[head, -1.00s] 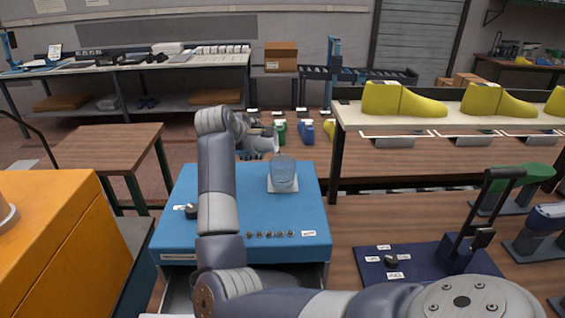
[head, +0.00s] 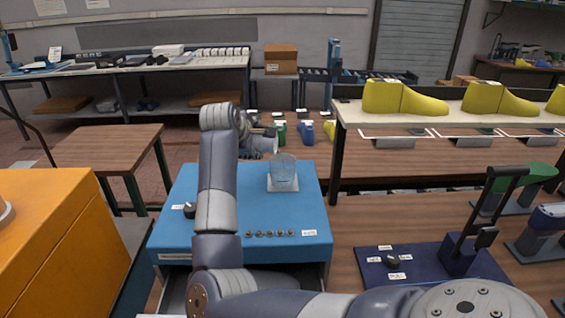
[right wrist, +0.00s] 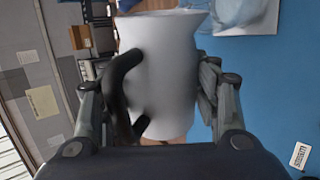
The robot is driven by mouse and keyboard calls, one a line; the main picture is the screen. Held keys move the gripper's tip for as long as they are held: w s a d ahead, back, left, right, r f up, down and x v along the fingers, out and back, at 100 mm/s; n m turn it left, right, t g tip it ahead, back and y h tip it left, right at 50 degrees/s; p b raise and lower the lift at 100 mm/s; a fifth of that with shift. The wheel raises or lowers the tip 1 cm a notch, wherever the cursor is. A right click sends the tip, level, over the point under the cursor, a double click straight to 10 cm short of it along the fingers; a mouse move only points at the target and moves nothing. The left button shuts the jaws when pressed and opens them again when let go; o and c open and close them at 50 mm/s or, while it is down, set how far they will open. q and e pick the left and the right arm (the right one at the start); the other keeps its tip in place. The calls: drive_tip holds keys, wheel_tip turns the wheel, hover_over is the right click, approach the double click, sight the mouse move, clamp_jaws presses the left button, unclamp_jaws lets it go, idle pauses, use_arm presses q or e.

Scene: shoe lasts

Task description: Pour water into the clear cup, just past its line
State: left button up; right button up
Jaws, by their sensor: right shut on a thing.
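The clear cup (head: 283,178) stands upright on a small white pad (head: 284,188) on the blue bench top. It looks bluish; its line and water level are too small to make out. My right gripper (head: 262,143) is just behind and left of the cup. In the right wrist view it is shut on a white jug (right wrist: 170,65) with a black handle (right wrist: 120,85), its fingers on either side. In that view the jug's flared rim is close to the cup (right wrist: 247,14). Whether water is flowing cannot be told. My left gripper is out of view.
The blue bench top (head: 180,235) has a dark knob (head: 190,210) and a row of small round studs near its front. A navy board (head: 375,270) lies right. A raised shelf with yellow shoe lasts (head: 400,100) stands right behind. An orange cabinet (head: 60,240) is left.

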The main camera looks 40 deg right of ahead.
drive_tip(key=r+p, duration=0.1)
drive_tip(key=p, duration=0.2)
drive_tip(key=shift+w+a+r+h, duration=0.1)
drive_tip(key=shift+r+h, duration=0.05)
drive_tip(key=shift+h, duration=0.15)
drive_tip(key=f, duration=0.1)
drive_tip(key=f+n+g, duration=0.1)
drive_tip(key=w+a+f+h+b, duration=0.1)
drive_tip(key=shift+f, duration=0.3)
drive_tip(key=shift+w+n+g, duration=0.1)
drive_tip(key=shift+n+g, duration=0.3)
drive_tip(key=shift+r+h+b, duration=0.15)
drive_tip(key=shift+h+b, duration=0.25)
drive_tip(key=shift+b, duration=0.25)
drive_tip(key=shift+r+n+g+h+b, duration=0.3)
drive_tip(key=shift+n+g+b, duration=0.15)
drive_tip(key=shift+n, duration=0.15)
